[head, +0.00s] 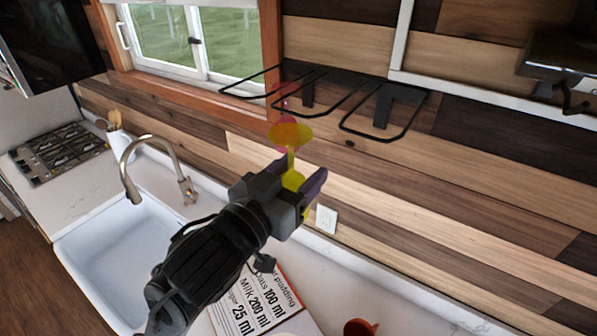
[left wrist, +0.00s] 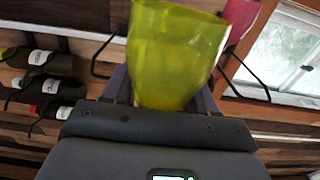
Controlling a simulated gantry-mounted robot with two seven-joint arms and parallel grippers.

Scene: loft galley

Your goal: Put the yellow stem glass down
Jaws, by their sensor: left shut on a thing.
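My left gripper (head: 302,180) is shut on the yellow stem glass (head: 292,180), its fingers on either side of the bowl. The glass appears upside down, with its orange-tinted foot upward and the stem below it. It is held in front of the wood wall, below a black wire rack (head: 385,134). In the left wrist view the yellow glass (left wrist: 170,50) fills the top middle. A pink-red glass (head: 283,92) shows behind the yellow foot, at the rack's left part; it also shows in the left wrist view (left wrist: 238,22). My right gripper is not in view.
A white sink (head: 110,262) with a curved tap (head: 130,155) is at left, beyond it a gas hob (head: 58,152). A recipe card (head: 262,298) and a red-brown cup (head: 360,328) are on the counter. Several bottles (left wrist: 45,88) show in the left wrist view.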

